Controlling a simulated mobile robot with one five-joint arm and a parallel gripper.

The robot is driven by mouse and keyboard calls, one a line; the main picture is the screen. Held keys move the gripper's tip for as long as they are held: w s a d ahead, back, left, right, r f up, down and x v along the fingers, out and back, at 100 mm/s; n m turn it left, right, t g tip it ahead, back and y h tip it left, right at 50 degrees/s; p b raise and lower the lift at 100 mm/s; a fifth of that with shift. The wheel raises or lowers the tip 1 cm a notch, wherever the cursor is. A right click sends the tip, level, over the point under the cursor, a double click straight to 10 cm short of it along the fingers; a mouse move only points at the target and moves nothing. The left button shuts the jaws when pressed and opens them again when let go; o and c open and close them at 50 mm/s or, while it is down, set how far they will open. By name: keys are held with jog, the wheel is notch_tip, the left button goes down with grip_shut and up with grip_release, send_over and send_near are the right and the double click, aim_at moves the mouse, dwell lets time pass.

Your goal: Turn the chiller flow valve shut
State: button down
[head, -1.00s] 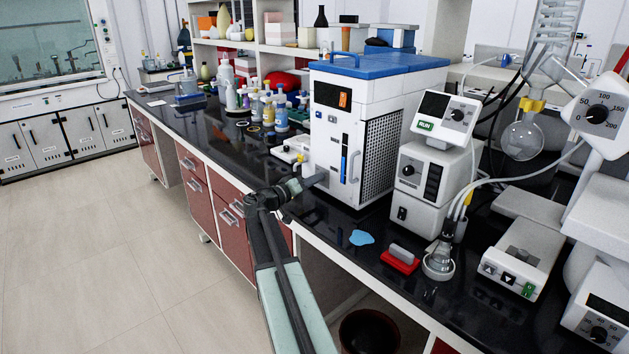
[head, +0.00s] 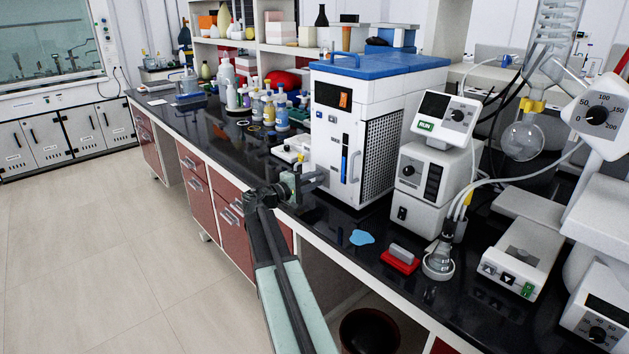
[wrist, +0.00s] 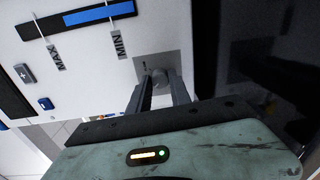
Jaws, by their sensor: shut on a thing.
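The chiller (head: 332,125) is a white box with a blue lid, standing on the black bench. Its front also shows in the wrist view (wrist: 170,25), with a blue level strip marked MIN and MAX. The chiller flow valve (wrist: 160,76) is a small rounded grey part on a grey plate low on that front. My gripper (head: 318,178) reaches the lower front of the chiller. In the wrist view its two fingers (wrist: 160,85) are shut on the valve, one on each side. The valve is hidden behind my gripper in the head view.
A red-based block (head: 401,261) and a blue puddle-like patch (head: 361,237) lie on the bench to the right. Several bottles (head: 268,108) stand left of the chiller. The floor (head: 110,250) in front of the bench is clear at left.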

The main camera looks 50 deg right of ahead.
jog(key=shift+n, duration=0.6)
jog(key=c, duration=1.2)
grip_release()
jog(key=shift+a, duration=0.1)
jog(key=a, duration=0.7)
jog(key=shift+w+a+r, duration=0.15)
jog(key=shift+w+a, duration=0.15)
jog(key=shift+a, duration=0.05)
